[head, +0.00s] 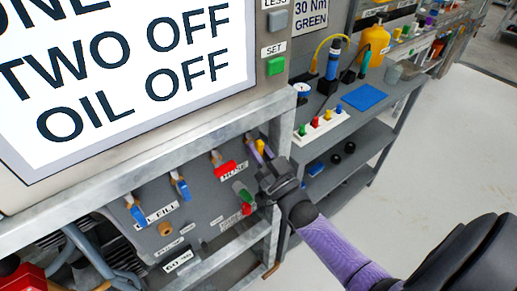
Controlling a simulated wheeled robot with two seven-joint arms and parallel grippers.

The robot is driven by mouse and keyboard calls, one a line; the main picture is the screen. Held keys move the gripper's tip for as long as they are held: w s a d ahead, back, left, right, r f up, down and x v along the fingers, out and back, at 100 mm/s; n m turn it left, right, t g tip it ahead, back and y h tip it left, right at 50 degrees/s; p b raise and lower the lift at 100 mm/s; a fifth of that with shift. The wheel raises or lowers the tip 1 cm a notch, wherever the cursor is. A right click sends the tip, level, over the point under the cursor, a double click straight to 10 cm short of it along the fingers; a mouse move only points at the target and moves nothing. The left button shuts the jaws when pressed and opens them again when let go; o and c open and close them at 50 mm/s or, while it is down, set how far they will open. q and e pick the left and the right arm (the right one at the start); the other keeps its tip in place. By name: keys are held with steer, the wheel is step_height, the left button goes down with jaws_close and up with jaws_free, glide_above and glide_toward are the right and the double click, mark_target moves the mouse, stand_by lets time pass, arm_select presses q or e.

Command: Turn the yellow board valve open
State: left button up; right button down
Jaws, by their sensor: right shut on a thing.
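The yellow valve (261,146) is at the right end of the grey valve board (200,215), under the metal frame. Only a small part of its yellow handle shows. My right gripper (264,158) reaches in from the lower right and is shut on the yellow handle. Its fingers and dark body hide most of the valve, so its exact angle is hard to tell. My left gripper is not in view.
A red valve handle (225,167) and a green one (243,193) sit close left of my gripper. Blue handles (181,187) are further left. A large screen (120,75) stands above. A grey bench (375,115) with tools is behind right; open floor (450,160) lies right.

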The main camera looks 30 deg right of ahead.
steer(key=shift+f+n+y, duration=0.1)
steer(key=shift+n+y, duration=0.5)
steer(key=shift+n, duration=0.4)
steer(key=c, duration=0.6)
jaws_free()
steer(key=v, duration=1)
